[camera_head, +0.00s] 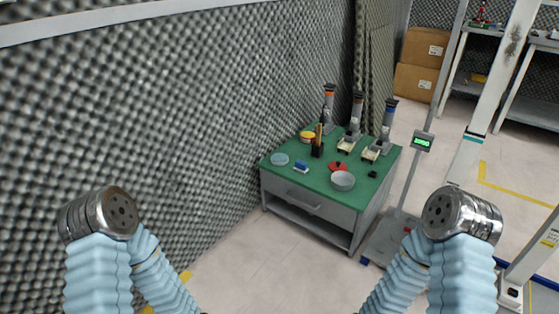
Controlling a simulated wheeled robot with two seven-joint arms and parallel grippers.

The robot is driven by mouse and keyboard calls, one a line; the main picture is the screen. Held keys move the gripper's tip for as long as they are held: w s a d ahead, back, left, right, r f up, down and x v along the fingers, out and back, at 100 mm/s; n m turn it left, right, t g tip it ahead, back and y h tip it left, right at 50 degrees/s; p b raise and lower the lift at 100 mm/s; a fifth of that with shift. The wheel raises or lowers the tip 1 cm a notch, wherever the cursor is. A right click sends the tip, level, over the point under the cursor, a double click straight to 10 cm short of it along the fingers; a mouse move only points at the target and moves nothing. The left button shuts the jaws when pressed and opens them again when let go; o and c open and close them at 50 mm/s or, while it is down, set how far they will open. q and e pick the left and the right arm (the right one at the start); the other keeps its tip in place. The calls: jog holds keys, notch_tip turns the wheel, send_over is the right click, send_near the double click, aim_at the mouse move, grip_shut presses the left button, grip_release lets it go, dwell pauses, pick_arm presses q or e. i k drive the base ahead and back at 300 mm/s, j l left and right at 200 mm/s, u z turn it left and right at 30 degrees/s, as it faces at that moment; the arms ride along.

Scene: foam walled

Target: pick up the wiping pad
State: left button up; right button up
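A small blue-and-white block (301,166), which looks like the wiping pad, lies on the green top of a grey table (328,189) against the foam wall. It is near the table's front left part and too small to make out in detail. A flat pale blue round thing (280,159) lies just left of it. My two arms show only as bent links in the lower corners. Both grippers are out of the picture, and the table is well ahead of them.
On the table are a grey bowl (342,181), a red item (337,166), a dark holder (317,150) and several upright devices at the back. A scale with a green display (422,142) stands right of the table. The floor in front is clear.

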aim_at(300, 167)
jog(key=i+l+u, duration=0.8)
jog(key=k+l, duration=0.1)
